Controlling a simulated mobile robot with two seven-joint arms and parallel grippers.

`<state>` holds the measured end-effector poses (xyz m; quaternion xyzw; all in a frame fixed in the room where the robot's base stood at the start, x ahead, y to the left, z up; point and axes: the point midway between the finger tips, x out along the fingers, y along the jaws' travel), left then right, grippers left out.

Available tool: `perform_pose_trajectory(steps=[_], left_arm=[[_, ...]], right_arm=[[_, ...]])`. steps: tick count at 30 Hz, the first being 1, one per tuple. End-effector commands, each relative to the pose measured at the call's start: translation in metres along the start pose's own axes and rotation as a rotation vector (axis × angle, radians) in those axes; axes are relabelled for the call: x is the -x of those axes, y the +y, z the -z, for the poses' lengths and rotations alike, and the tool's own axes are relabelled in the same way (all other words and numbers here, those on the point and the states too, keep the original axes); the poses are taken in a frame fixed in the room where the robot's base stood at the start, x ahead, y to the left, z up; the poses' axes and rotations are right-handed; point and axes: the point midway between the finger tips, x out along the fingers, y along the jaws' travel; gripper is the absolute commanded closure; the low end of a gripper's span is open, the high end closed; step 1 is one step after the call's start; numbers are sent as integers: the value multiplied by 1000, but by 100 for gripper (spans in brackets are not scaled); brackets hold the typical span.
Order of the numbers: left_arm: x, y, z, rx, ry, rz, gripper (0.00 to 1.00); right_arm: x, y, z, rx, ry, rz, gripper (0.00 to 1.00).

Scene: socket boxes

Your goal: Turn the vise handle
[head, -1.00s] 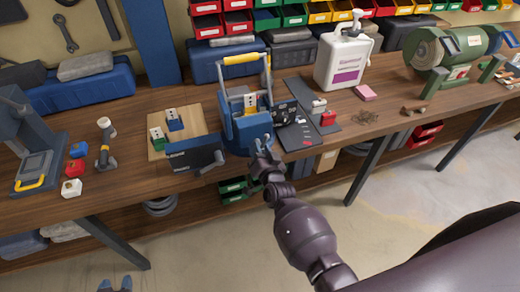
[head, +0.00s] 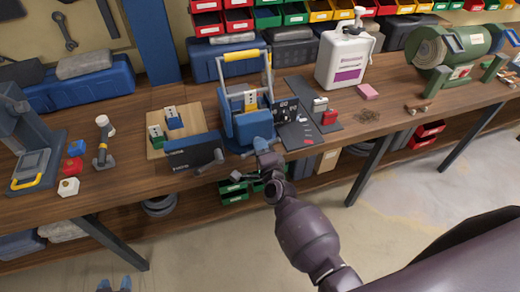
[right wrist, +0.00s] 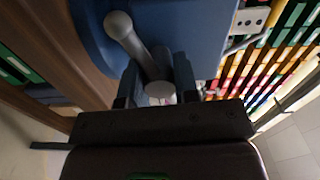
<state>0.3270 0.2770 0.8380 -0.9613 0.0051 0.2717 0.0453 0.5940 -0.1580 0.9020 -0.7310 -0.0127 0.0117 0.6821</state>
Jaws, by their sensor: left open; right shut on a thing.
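The blue vise (head: 247,128) stands at the front edge of the bench, below the yellow-gripped press frame. In the right wrist view its blue body (right wrist: 180,25) fills the top. The grey vise handle (right wrist: 140,48) is a bar with rounded ends, tilted across the view. My right gripper (right wrist: 156,85) is shut on the handle near its lower end, with a finger on each side. In the head view my right gripper (head: 265,155) is at the vise's front and hides part of the handle. My left gripper (head: 115,285) is open and empty at the bottom left, away from the bench.
A wooden board (head: 165,140) with small socket boxes and a dark box (head: 192,152) stand left of the vise. A dark mat (head: 318,122) with a red block lies right of it. A white pump bottle (head: 344,58) and green grinder (head: 455,50) are further right.

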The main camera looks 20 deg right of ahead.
Motion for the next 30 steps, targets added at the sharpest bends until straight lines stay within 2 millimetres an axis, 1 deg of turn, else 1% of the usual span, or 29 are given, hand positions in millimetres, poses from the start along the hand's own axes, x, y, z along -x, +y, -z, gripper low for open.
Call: perform_pose_trajectory(steps=[1, 6, 12, 20, 30], left_arm=[[-2, 0, -1, 0, 2, 0, 57], [-5, 1, 0, -1, 9, -1, 57], [-6, 1, -2, -1, 10, -2, 57], [-7, 1, -4, -2, 10, -1, 57], [-4, 0, -10, -1, -2, 0, 57]], right_arm=[[3, 6, 0, -38, 1, -9, 95], [3, 6, 0, -157, 1, -10, 95], [3, 6, 0, -254, 1, -10, 95], [3, 5, 1, -307, 2, -11, 95], [3, 6, 1, -319, 3, -11, 95]])
